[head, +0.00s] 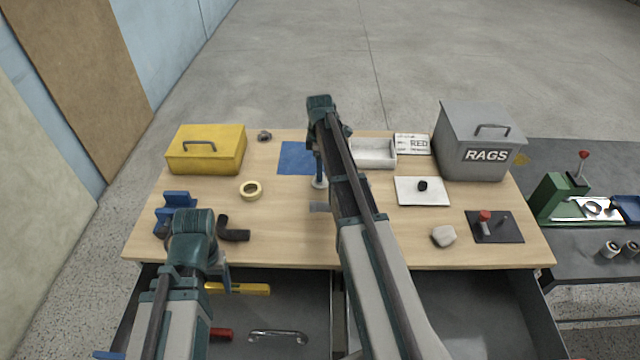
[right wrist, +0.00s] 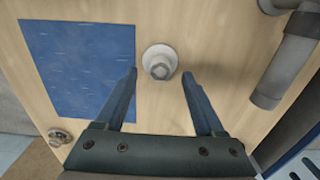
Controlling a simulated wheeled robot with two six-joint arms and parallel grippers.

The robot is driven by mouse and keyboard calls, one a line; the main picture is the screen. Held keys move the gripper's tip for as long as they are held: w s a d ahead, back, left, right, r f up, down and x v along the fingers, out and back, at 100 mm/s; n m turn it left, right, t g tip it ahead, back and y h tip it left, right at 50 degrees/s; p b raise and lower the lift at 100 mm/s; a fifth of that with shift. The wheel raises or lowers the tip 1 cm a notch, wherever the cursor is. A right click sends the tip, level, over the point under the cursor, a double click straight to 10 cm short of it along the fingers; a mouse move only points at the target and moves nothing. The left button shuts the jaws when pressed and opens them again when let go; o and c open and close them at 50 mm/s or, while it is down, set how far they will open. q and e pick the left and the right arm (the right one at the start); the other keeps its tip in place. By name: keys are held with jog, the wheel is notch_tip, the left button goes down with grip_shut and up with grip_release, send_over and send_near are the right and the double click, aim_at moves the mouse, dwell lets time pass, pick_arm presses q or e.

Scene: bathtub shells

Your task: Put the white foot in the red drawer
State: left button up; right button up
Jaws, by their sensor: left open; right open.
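The white foot (right wrist: 158,58) is a small pale disc with a hex bolt head on top, lying on the wooden table. In the head view the foot (head: 320,184) shows partly below my right gripper (head: 318,168). In the right wrist view my right gripper (right wrist: 160,76) is open and empty, its fingertips either side of the foot's near edge, without visible contact. My left gripper (head: 222,275) is open near the table's front left edge, its fingers partly hidden. Two drawers stand open under the table, the left drawer (head: 300,300) and right drawer (head: 480,300); neither front's colour shows.
A blue sheet (head: 296,158) and grey pipe piece (right wrist: 285,75) lie near the foot. A yellow box (head: 206,150) and grey RAGS bin (head: 478,140) stand at the back. The left drawer holds tools.

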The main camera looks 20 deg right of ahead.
notch_tip(320, 180, down, 4)
jog(key=b, duration=0.3)
jog(key=shift+r, duration=0.1)
jog(key=shift+c, duration=0.3)
grip_shut()
